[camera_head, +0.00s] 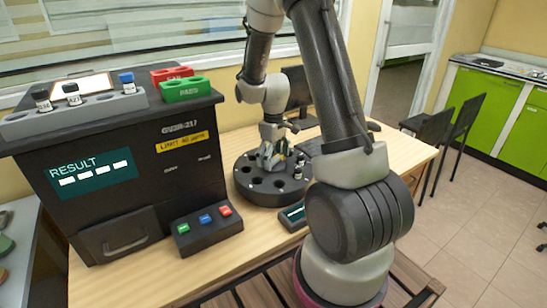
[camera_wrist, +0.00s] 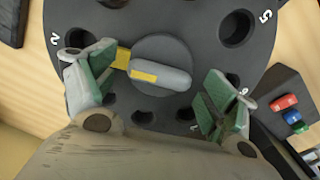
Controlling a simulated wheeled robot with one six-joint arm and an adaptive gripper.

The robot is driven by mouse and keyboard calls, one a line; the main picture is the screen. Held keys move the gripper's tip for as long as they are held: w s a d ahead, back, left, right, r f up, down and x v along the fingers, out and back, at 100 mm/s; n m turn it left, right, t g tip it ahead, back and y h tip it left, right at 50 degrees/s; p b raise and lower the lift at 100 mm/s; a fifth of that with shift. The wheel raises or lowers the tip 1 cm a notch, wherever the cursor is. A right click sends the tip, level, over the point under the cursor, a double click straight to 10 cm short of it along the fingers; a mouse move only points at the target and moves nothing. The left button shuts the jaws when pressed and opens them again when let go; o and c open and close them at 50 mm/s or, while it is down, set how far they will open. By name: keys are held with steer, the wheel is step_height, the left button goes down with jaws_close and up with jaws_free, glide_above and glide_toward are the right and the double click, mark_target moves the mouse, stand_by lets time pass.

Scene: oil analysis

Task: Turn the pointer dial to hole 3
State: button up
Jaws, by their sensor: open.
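The pointer dial (camera_wrist: 207,60) is a dark round disc with holes around its rim. At its centre is a grey rounded knob (camera_wrist: 172,76) with a yellow stripe. A yellow pointer (camera_wrist: 121,58) shows at the knob's left, toward the left finger. I can read a 2 at the left and a 5 at the upper right; I cannot make out a 3. My gripper (camera_wrist: 156,90) is open, its green-padded fingers on either side of the knob, apart from it. In the head view the dial (camera_head: 244,186) stands on the table with my gripper (camera_head: 271,158) over it.
A black analyser (camera_head: 140,225) stands left of the dial, with a rack of vials (camera_head: 75,115) and red and green holders (camera_head: 185,90) on top. A button box (camera_head: 208,232) and a small display (camera_head: 292,216) are near the dial. A monitor (camera_head: 300,88) stands behind.

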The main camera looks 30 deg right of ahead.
steer(key=c, duration=1)
steer(key=shift+m, duration=0.3)
steer(key=m, duration=0.3)
steer(key=shift+m, duration=2.5)
steer(key=o, duration=1)
